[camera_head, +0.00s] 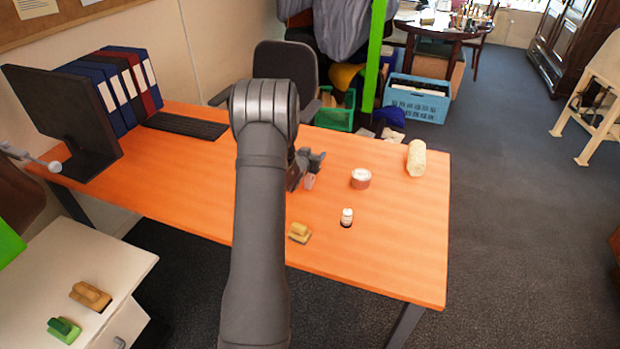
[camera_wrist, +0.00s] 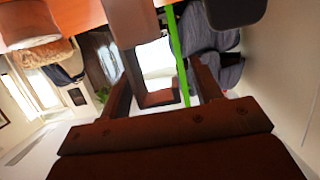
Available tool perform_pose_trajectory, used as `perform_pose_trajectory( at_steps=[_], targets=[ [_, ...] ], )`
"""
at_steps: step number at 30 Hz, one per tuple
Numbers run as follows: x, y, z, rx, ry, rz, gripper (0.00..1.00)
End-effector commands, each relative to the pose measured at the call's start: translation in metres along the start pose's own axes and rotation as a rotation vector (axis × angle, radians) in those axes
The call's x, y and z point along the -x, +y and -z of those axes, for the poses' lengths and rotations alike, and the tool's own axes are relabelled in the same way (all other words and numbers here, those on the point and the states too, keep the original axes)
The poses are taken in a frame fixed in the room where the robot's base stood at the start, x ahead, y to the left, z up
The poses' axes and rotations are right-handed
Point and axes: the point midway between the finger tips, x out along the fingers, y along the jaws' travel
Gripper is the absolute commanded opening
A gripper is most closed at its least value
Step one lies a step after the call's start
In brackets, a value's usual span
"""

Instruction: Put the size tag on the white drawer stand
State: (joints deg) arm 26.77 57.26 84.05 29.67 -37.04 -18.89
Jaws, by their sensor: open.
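The white drawer stand (camera_head: 127,262) is at the lower left in the head view, its top partly covered by two small blocks. My gripper (camera_head: 310,166) is above the middle of the orange desk, far from the stand. Its fingers are apart in the wrist view (camera_wrist: 162,85). A reddish-brown piece (camera_wrist: 130,22) reaches down from the top there, between the fingers. A small pinkish piece (camera_head: 310,181) shows beside the gripper in the head view. I cannot tell whether either is the size tag. A yellow block with a grey base (camera_head: 299,232) lies near the desk's front edge.
The orange desk (camera_head: 400,245) also holds a white bottle (camera_head: 346,217), a round tin (camera_head: 361,179) and a pale roll (camera_head: 416,158). A tan block (camera_head: 90,295) and a green block (camera_head: 64,330) occupy the stand's front. Bare room lies behind them. A monitor (camera_head: 65,115) stands at left.

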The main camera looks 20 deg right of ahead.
Motion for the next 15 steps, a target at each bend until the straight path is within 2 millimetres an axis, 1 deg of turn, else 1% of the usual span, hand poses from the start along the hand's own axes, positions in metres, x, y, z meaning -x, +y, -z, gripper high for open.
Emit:
perform_pose_trajectory(
  at_steps=[2,8,9,11,15],
  targets=[
    [-0.0029,0.0003,-0.0003,0.000,0.000,0.000,0.59],
    [-0.0028,0.0001,0.0000,0.000,0.000,0.000,0.59],
    [-0.0028,0.0001,0.0000,0.000,0.000,0.000,0.51],
    [-0.0027,0.0001,0.0000,0.000,0.000,0.000,0.39],
    [-0.0026,0.0000,0.0000,0.000,0.000,0.000,0.12]
  ],
)
